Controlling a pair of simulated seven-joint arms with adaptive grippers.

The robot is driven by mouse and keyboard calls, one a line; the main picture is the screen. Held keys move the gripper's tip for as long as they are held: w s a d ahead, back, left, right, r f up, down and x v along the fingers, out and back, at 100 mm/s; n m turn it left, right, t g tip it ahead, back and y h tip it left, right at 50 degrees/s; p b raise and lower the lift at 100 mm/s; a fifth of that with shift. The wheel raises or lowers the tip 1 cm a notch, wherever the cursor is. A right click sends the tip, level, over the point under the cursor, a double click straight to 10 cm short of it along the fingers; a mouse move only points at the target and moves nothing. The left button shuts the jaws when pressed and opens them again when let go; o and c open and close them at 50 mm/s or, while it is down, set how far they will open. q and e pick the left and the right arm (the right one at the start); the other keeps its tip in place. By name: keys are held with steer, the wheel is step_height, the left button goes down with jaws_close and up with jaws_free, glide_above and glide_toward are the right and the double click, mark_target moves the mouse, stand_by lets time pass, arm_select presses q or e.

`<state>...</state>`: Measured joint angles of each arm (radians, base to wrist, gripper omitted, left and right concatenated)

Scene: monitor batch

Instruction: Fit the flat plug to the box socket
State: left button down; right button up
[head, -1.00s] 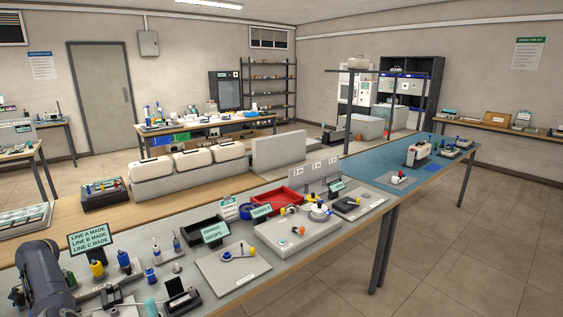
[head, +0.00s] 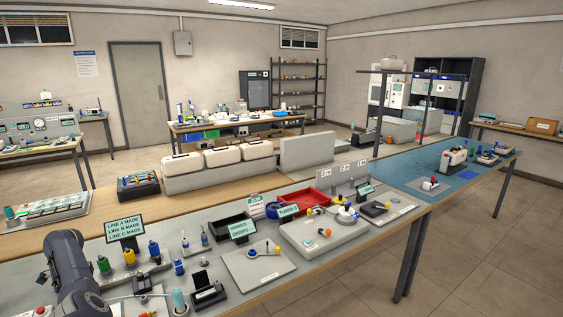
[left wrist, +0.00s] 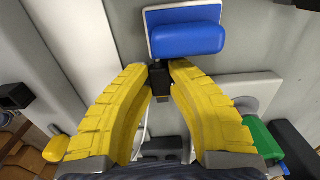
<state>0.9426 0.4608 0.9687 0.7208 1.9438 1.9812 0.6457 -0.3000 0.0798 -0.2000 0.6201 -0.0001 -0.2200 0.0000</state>
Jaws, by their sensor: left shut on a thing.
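In the left wrist view, the yellow fingers of my left gripper (left wrist: 160,76) are closed at their tips on a small dark block, which looks like the flat plug (left wrist: 160,78). A pale cable seems to run down between the fingers. A blue block on a white-edged plate (left wrist: 185,37) lies just beyond the fingertips; I cannot tell whether it belongs to the box socket. In the head view my left arm comes in at the lower left and its fingers are not visible. I cannot make out the box socket for sure. My right gripper is in neither view.
A sign reading LINE A MADE (head: 124,228) stands at the bench's left. Near it are green (head: 103,265), yellow (head: 129,257) and blue (head: 154,251) cylinders. A grey board (head: 258,268) lies right of them, with a black tray (head: 231,227) and red tray (head: 313,200) behind.

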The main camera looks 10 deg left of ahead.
arm_select(q)
steer(key=c, duration=2)
jaws_free()
jaws_close()
